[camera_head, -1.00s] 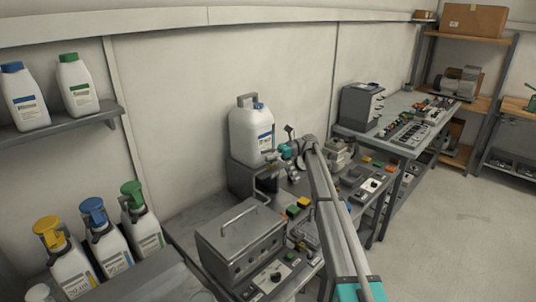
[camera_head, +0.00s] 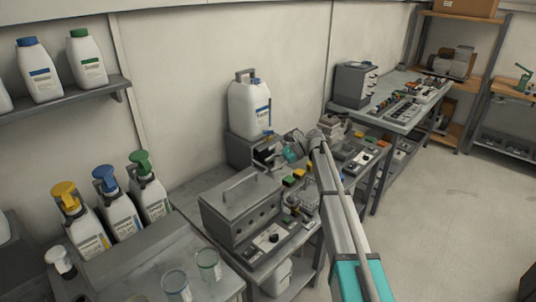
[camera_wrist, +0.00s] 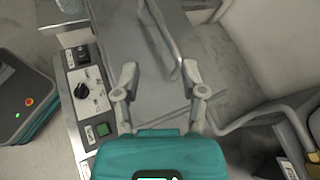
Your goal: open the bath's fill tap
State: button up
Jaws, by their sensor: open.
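The bath appears to be the grey metal box (camera_head: 240,208) with a lid and a bar handle. Its lid (camera_wrist: 150,25) and handle (camera_wrist: 172,45) also show in the wrist view. A bent silver pipe (camera_wrist: 268,113) runs at the right of the wrist view, apart from my fingers; it may belong to the fill tap, but I cannot make out a tap lever. My gripper (camera_head: 270,158) is behind the bath, in front of the jug's stand. In the wrist view my gripper (camera_wrist: 161,75) is open and empty, its fingers spread over the bath's lid edge.
A large white jug (camera_head: 248,105) stands on a dark block (camera_head: 238,152) behind my gripper. A control panel (camera_wrist: 85,92) with a knob and green button lies beside the bath. Capped bottles (camera_head: 115,208) and beakers (camera_head: 208,264) stand at left. Floor at right is clear.

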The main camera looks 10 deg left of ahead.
jog(key=s+d+f+n+t+h+b, duration=0.2)
jog(key=s+d+f+n+h, duration=0.1)
jog(key=s+d+f, duration=0.3)
jog(key=s+d+f+n+t+h+b, duration=0.1)
jog(key=s+d+f+h, duration=0.4)
jog(key=s+d, duration=0.5)
jog(key=s+d+f+n+t+h+b, duration=0.2)
jog(key=s+d+f+n+h+b, duration=0.2)
jog(key=s, duration=1.1)
jog(key=d+f+n, duration=0.2)
jog(key=d+f, duration=0.2)
jog(key=shift+s+t, duration=0.25)
jog(key=shift+t, duration=0.05)
jog(key=shift+o, duration=0.2)
jog(key=shift+w, duration=0.1)
